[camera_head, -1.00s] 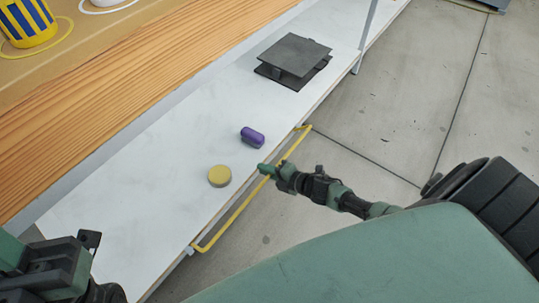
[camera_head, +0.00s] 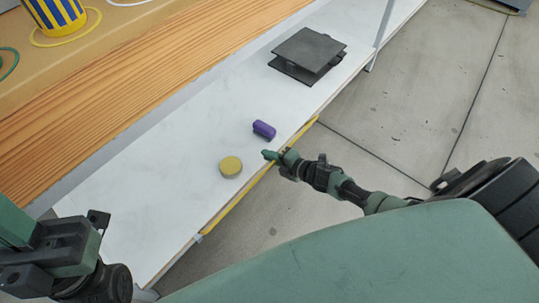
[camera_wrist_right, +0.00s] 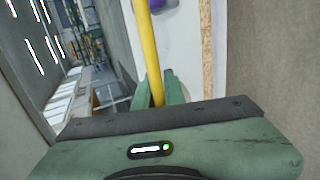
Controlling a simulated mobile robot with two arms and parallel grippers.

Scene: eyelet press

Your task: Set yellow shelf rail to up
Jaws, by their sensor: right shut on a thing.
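The yellow shelf rail (camera_head: 228,210) runs along the front edge of the white shelf (camera_head: 130,215) in the head view. In the right wrist view the rail (camera_wrist_right: 149,50) is a yellow bar passing down between the green fingers. My right gripper (camera_head: 268,155) is shut on the rail near its middle, at the shelf edge; its fingers also show in the right wrist view (camera_wrist_right: 160,92). The rail now lies close along the edge, partly hidden by the gripper. My left gripper (camera_head: 98,220) is at the lower left, over the shelf's near end; its fingers cannot be made out.
A purple capsule-shaped object (camera_head: 264,130) and a round tan disc (camera_head: 230,166) lie on the shelf close to the right gripper. A dark two-plate stand (camera_head: 308,52) sits farther along. A grey post (camera_head: 382,35) rises at the shelf edge. The concrete floor to the right is open.

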